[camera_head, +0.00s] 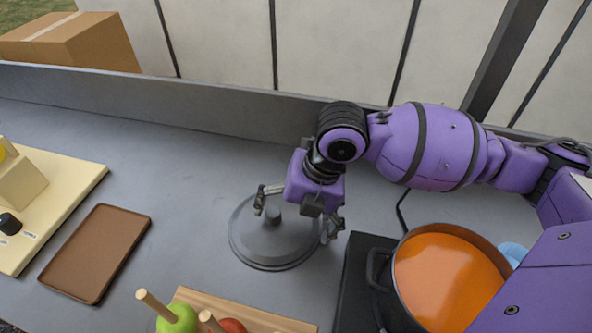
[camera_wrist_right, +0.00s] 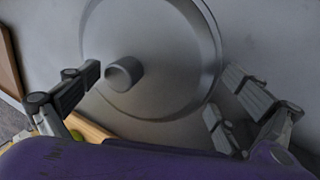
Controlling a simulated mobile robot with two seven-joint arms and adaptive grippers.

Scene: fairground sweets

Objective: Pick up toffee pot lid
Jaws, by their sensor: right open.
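The toffee pot lid (camera_head: 262,252) is a round grey disc with a short knob (camera_head: 273,214) at its middle. It lies flat on the grey counter. My right gripper (camera_head: 297,222) is open above the lid, its fingers spread, with the knob showing nearer the left finger. In the right wrist view the lid (camera_wrist_right: 165,88) fills the middle, and its knob (camera_wrist_right: 125,72) is just beside the left finger of my right gripper (camera_wrist_right: 165,92). Nothing is between the fingers in their grip. My left gripper is not in view.
A dark pot of orange toffee (camera_head: 445,280) stands on a black hob (camera_head: 356,275) right of the lid. Apples with sticks (camera_head: 178,318) are on a wooden board (camera_head: 235,308) in front. A brown tray (camera_head: 97,252) lies left. The counter between tray and lid is clear.

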